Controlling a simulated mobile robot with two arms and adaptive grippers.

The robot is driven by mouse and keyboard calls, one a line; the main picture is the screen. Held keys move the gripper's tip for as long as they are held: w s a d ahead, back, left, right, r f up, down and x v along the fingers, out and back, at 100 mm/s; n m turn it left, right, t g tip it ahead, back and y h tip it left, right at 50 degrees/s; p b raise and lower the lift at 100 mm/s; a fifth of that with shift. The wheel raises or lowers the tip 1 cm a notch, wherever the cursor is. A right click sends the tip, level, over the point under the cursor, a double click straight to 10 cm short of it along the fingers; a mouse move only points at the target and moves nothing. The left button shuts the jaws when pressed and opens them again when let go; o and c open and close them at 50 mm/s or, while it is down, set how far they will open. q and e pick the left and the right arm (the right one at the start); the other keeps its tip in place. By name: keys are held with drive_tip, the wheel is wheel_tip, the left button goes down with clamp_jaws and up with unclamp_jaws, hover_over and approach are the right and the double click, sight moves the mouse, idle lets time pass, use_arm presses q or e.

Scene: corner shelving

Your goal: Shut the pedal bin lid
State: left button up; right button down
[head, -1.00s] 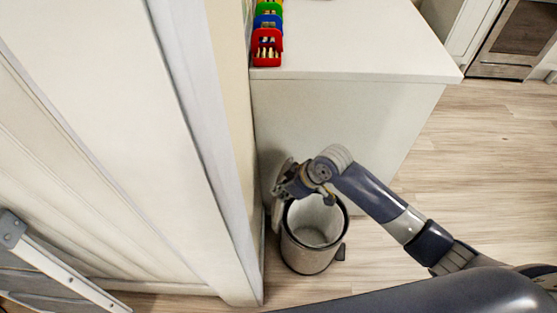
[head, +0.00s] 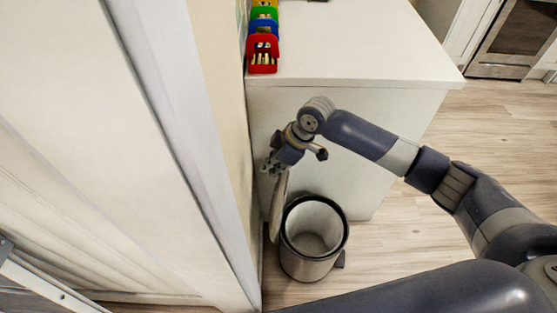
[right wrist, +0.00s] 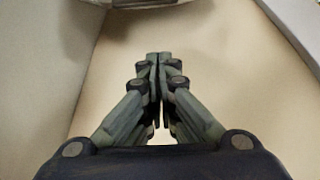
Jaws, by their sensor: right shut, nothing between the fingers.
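The pedal bin (head: 312,262) stands on the floor with its round mouth open and its inside showing. Its lid (head: 278,208) is open, standing roughly upright at the left side of the bin, seen nearly edge-on. My right gripper (head: 268,168) is above the lid's top edge, close to the wall. I cannot tell whether it touches the lid. In the right wrist view its fingers (right wrist: 158,62) are together with nothing between them. The bin and lid cannot be made out in the wrist view. My left gripper is not in view.
A white counter (head: 350,50) stands behind the bin, with colourful holders (head: 262,52) at its left edge. A wall and pale panel (head: 70,110) close in the left side. Open wooden floor (head: 480,150) lies to the right.

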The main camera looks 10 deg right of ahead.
sight(281, 189)
drive_tip(key=f, duration=0.1)
drive_tip(key=d+f, duration=0.1)
drive_tip(key=f, duration=0.2)
drive_tip(key=shift+s+d+p, duration=0.25)
drive_tip(key=shift+s+p, duration=0.05)
drive_tip(key=shift+p, duration=0.05)
drive_tip(key=shift+s+d, duration=0.15)
drive_tip(key=shift+d, duration=0.15)
drive_tip(key=shift+d, duration=0.1)
